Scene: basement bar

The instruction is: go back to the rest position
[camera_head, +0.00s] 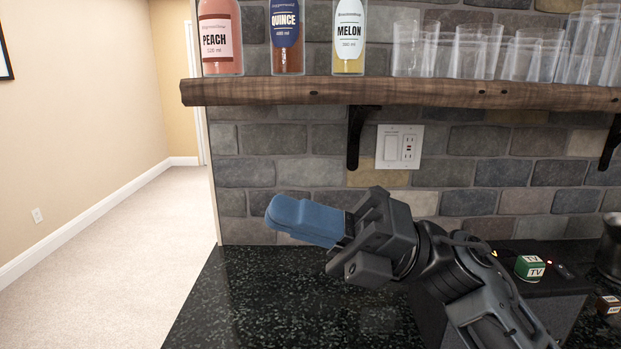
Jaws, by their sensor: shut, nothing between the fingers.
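My gripper (276,214) is in the middle of the head view, over the black speckled counter (245,300). Its two blue fingers lie closed together and point left, with nothing between them. My dark arm reaches in from the lower right. The fingers are in front of the stone wall (270,172) and touch nothing that I can see.
A wooden shelf (300,92) above holds a peach bottle (222,38), a quince bottle (285,38), a melon bottle (349,38) and several glasses (470,50). A green TV cube (530,268) sits on a dark box (550,288) at right. Carpeted floor (130,260) is clear at left.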

